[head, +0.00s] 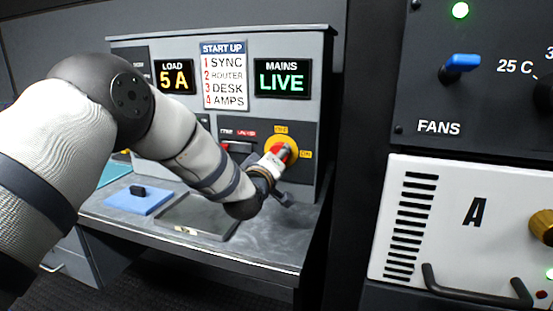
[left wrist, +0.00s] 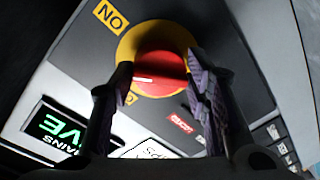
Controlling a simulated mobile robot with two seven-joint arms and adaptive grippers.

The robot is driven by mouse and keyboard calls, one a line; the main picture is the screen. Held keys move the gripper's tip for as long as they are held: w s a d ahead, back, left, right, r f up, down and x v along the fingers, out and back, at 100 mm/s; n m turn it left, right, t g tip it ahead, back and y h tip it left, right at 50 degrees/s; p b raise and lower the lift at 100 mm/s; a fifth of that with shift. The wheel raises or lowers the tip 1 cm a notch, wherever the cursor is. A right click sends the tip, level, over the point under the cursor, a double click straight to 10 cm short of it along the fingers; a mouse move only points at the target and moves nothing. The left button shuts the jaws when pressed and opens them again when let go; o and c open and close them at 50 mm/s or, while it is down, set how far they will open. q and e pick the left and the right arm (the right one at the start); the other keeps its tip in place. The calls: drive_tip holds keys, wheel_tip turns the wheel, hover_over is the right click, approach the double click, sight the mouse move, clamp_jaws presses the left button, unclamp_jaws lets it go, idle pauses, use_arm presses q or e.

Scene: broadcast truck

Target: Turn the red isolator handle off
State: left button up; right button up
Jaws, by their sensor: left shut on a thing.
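The red isolator handle (head: 284,152) sits on a round yellow plate (head: 272,144) on the grey panel at the back of the desk. My left gripper (head: 278,160) is at the handle. In the left wrist view the red handle (left wrist: 158,68) lies between the two fingers of my left gripper (left wrist: 160,95), in front of the yellow plate (left wrist: 127,50). The gripper is shut on the handle. A yellow "ON" label (left wrist: 110,15) shows beside the plate. In the head view the gripper and wrist partly hide the handle. My right gripper is not in view.
The green "MAINS LIVE" display (head: 282,78) and yellow "LOAD 5 A" display (head: 174,77) are lit above. A start-up list (head: 224,76) hangs between them. A blue pad (head: 140,200) lies on the desk. A dark rack with a blue FANS switch (head: 460,63) stands at right.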

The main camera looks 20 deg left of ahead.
use_arm(q)
drive_tip(key=n, duration=0.6)
drive_tip(key=n+h, duration=0.1)
drive_tip(key=n, duration=0.2)
drive_tip(key=shift+r+n, duration=0.3)
drive_tip(key=shift+n, duration=0.1)
drive_tip(key=shift+r, duration=0.1)
idle(0.3)
drive_tip(key=o, duration=1.2)
drive_tip(key=shift+c, duration=0.2)
drive_tip(key=s, duration=1.2)
drive_tip(key=shift+a+r, duration=0.25)
